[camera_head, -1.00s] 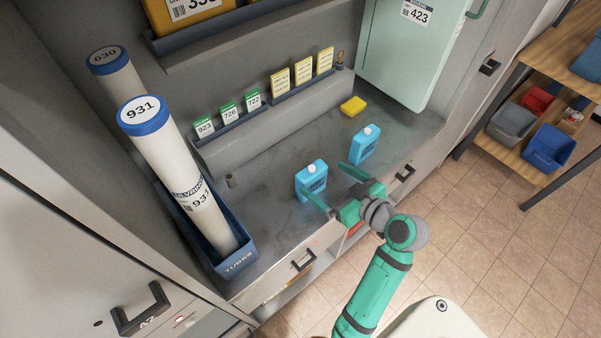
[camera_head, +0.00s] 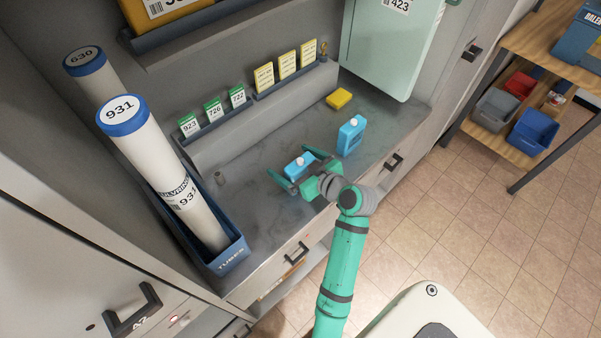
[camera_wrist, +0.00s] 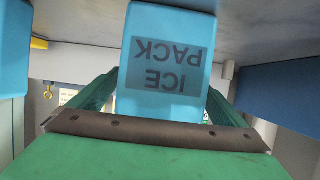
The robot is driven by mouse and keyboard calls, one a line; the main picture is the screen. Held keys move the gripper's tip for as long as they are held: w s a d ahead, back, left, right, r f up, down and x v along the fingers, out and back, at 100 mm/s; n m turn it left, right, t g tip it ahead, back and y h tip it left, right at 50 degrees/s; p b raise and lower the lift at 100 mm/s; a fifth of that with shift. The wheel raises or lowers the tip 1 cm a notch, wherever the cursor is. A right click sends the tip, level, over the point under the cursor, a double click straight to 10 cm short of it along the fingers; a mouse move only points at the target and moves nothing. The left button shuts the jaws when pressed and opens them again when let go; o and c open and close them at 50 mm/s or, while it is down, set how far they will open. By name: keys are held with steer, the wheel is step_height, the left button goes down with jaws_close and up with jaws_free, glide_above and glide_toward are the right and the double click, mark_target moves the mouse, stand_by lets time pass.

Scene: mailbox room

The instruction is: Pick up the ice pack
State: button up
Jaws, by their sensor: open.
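A blue ice pack (camera_head: 299,163) with a white cap stands on the grey counter (camera_head: 262,209) near its front edge. My gripper (camera_head: 294,171) is open around it, with one finger to its left and one to its right. In the wrist view the ice pack (camera_wrist: 168,60) fills the middle between the two green fingers, its "ICE PACK" label upside down. Whether the fingers touch it I cannot tell.
A blue tube bin (camera_head: 232,258) with tall white tubes stands at the left. A yellow block (camera_head: 339,98) lies behind the packs. A pale green case (camera_head: 390,45) stands at the back right. Small labelled cards line the ledge behind.

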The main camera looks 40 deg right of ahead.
steer(key=shift+w+a, duration=0.1)
steer(key=shift+w, duration=0.05)
steer(key=c, duration=0.5)
steer(key=shift+a, duration=0.15)
steer(key=c, duration=0.9)
